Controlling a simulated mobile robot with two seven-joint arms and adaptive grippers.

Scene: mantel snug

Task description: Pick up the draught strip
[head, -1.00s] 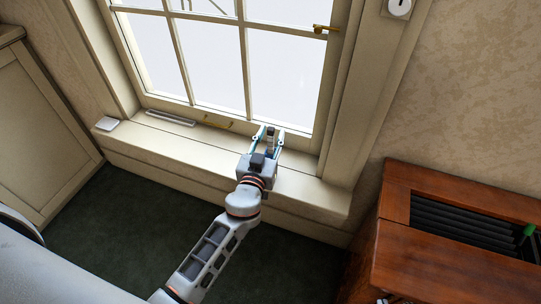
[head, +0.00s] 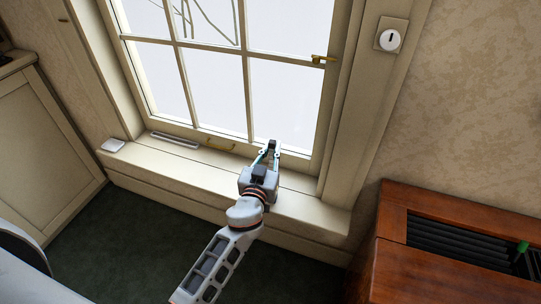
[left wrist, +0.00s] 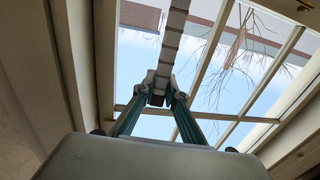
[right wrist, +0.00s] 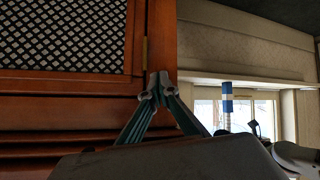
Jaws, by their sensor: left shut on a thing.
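My left gripper (head: 271,153) is at the window's lower right pane, just above the sill. Its fingers are shut on a small dark grey piece (head: 272,144), which I take to be the draught strip. In the left wrist view the piece (left wrist: 157,86) sits between the fingertips.
The window sill (head: 305,205) carries a flat grey bar (head: 175,139) and a small white box (head: 113,145) at left. A brass handle (head: 220,144) is on the lower sash. A wooden cabinet (head: 440,275) with a dark slatted top stands at right.

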